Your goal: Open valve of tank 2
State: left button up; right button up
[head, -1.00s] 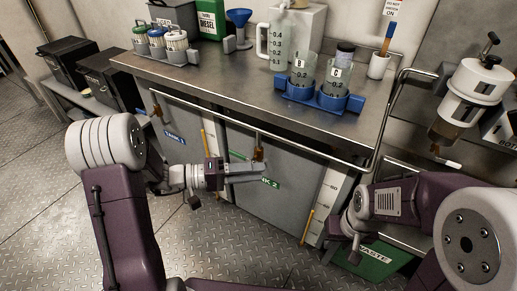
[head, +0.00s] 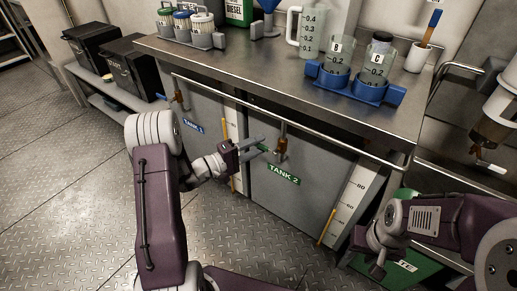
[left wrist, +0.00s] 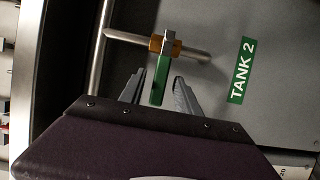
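The tank 2 valve (head: 282,146) is a brass fitting on a pipe at the front of tank 2 (head: 290,200), beside the green TANK 2 label (head: 284,174). Its green handle (head: 262,147) sticks out toward my left gripper (head: 268,149). In the left wrist view the open fingers (left wrist: 160,76) stand on either side of the green handle (left wrist: 160,82), with a gap showing on both sides. The brass valve body (left wrist: 165,45) is just beyond the fingertips. My right gripper (head: 376,262) hangs at the lower right, far from the valve; its fingers are unclear.
A metal rail (head: 300,128) runs along the bench front above the valve. Tank 1's valve (head: 180,98) is to the left. A blue holder (head: 355,82) with beakers stands on the bench. A green waste container (head: 400,268) is near my right arm. The floor at left is clear.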

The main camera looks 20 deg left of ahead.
pick_arm(q)
jog(key=shift+w+d, duration=0.25)
grip_shut()
dwell(1.4)
